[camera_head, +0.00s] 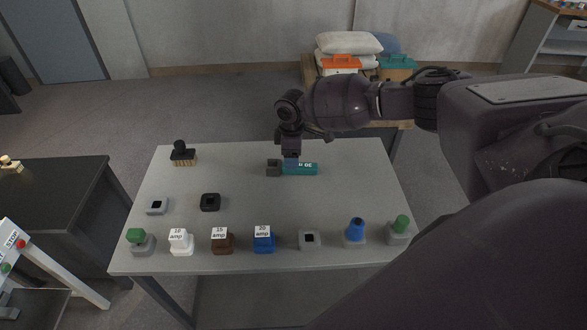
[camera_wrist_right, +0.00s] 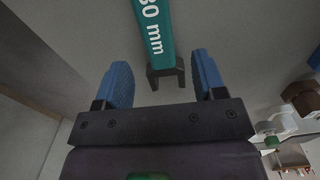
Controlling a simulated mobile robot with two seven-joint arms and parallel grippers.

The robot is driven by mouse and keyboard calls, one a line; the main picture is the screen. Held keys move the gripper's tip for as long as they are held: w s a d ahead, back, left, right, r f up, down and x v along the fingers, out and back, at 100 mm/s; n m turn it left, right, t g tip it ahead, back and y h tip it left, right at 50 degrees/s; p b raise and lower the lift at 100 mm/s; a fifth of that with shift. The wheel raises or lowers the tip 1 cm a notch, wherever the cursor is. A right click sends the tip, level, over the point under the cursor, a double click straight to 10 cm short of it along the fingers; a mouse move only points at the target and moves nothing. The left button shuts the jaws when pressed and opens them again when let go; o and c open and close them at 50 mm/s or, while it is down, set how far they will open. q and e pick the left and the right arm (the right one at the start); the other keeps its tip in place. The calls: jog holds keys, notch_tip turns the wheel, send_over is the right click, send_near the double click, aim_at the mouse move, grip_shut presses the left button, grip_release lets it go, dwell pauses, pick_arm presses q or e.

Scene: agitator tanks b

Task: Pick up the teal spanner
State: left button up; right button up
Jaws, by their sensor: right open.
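The teal spanner (camera_head: 303,169) lies on the grey table, its teal handle to the right and its dark open jaw to the left. In the right wrist view its handle (camera_wrist_right: 152,28) reads "30 mm", and its dark forked end (camera_wrist_right: 166,75) points toward my gripper. My right gripper (camera_head: 291,161) is over the spanner near its jaw end and hides part of it. In the right wrist view the blue fingers of the gripper (camera_wrist_right: 164,80) are apart on either side of the fork, with nothing held between them. My left gripper does not show.
A row of blocks and buttons lines the table's front edge, including a white block (camera_head: 180,241), a brown block (camera_head: 222,240) and a blue block (camera_head: 263,239). A dark-handled brush (camera_head: 182,154) stands at the back left. The table right of the spanner is clear.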

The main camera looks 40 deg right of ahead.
jog(key=shift+s+d+f, duration=0.1)
jog(key=shift+d+f, duration=0.05)
jog(key=shift+f, duration=1)
jog(key=shift+d+f, duration=0.1)
jog(key=shift+f, duration=1.05)
jog(key=shift+c, duration=0.3)
grip_shut()
